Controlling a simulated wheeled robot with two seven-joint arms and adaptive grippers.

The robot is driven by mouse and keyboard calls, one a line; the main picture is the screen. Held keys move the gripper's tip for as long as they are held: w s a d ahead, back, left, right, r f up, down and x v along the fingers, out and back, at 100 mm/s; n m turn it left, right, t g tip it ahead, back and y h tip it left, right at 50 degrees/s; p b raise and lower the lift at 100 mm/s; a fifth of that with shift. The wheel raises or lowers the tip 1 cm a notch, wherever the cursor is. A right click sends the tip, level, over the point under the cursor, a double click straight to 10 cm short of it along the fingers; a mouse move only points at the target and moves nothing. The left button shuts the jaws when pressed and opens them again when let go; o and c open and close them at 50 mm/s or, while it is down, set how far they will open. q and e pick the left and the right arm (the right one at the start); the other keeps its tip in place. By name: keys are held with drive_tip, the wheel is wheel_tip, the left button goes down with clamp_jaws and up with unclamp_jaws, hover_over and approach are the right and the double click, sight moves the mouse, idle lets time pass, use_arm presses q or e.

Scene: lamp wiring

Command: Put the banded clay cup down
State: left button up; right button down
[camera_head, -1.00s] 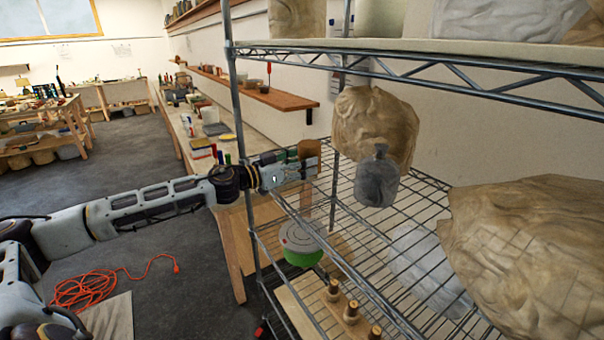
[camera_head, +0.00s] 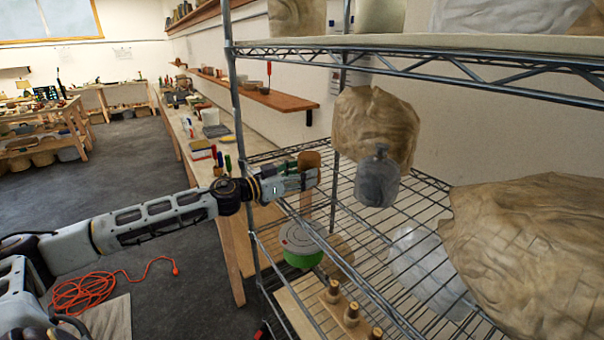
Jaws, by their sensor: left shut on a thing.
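A small brown clay cup (camera_head: 309,160) shows at the fingertips of my left gripper (camera_head: 306,179), partly hidden by the fingers; I cannot make out its bands. The left gripper is shut on it. It is at the left edge of the wire shelf (camera_head: 345,222), near the front left post. From this view I cannot tell whether the cup touches the wires. My right gripper is not in view.
A grey bottle (camera_head: 377,180) and a brown wrapped bundle (camera_head: 372,125) stand to the right, with a larger bundle (camera_head: 530,255) at the far right. A green-sided round container (camera_head: 302,247) sits lower down. Bare wire lies between the gripper and the bottle.

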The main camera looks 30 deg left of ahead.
use_arm(q)
drive_tip(key=o, duration=1.2)
drive_tip(key=shift+r, duration=0.1)
drive_tip(key=shift+s+a+b, duration=0.35)
drive_tip(key=shift+b+v, duration=0.75)
drive_tip(key=shift+v, duration=0.05)
drive_tip(key=shift+p+v, duration=0.4)
drive_tip(key=shift+v, duration=0.8)
drive_tip(key=shift+s, duration=0.15)
drive_tip(key=shift+p+v, duration=0.8)
drive_tip(key=shift+v, duration=0.1)
drive_tip(key=shift+s, duration=0.2)
